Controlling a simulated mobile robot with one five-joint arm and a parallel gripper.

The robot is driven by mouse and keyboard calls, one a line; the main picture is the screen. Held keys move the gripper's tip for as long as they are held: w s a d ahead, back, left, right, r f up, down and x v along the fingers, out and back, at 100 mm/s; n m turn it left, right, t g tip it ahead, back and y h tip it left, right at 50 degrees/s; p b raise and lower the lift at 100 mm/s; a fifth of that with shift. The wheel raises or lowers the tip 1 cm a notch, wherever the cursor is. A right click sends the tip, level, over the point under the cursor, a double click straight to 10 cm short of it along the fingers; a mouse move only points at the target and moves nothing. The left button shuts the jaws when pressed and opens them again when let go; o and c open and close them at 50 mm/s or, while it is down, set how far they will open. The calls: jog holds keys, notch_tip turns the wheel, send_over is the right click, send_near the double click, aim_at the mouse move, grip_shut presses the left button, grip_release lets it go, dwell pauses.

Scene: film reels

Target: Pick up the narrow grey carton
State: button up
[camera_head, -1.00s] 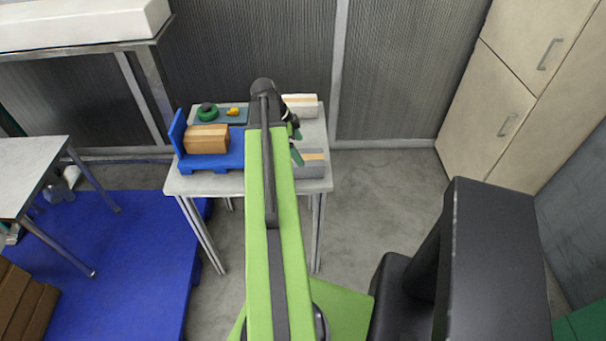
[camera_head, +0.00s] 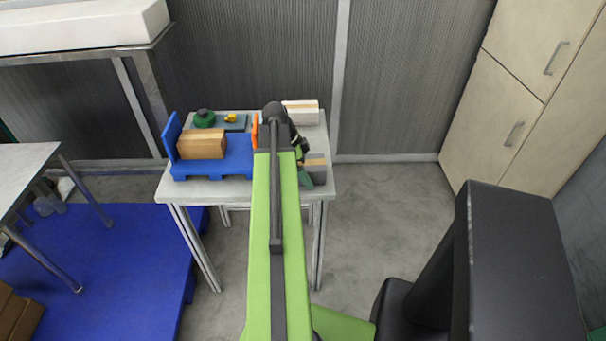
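A grey carton (camera_head: 318,176) with a tan strip along its top sits at the right front of the small grey table, partly hidden by my gripper. My gripper (camera_head: 304,168) is at the left side of this carton, pointing down, with a green fingertip in front of the carton's left end. Whether it touches the carton, and how far apart the fingers are, I cannot tell. A second, whitish carton (camera_head: 301,111) with a tan band stands at the back right of the table.
A blue pallet-like stand (camera_head: 215,170) with a brown wooden block (camera_head: 203,145) fills the left of the table (camera_head: 200,191). A green reel (camera_head: 204,119), a yellow piece (camera_head: 230,118) and an orange object (camera_head: 255,130) are behind.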

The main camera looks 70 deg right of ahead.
aim_at(312, 164)
jog(key=c, duration=1.7)
jog(key=shift+o, duration=0.2)
jog(key=shift+r, duration=0.1)
jog(key=r+p, duration=0.5)
jog(key=shift+s+a+r, duration=0.1)
jog(key=shift+s+a, duration=0.05)
jog(key=shift+s, duration=0.25)
jog(key=s+a+r+p, duration=0.2)
jog(key=s+r+p, duration=0.3)
jog(key=s, duration=0.5)
jog(key=shift+s+r+p, duration=0.3)
jog(key=shift+s+p, duration=0.05)
jog(key=shift+p, duration=0.15)
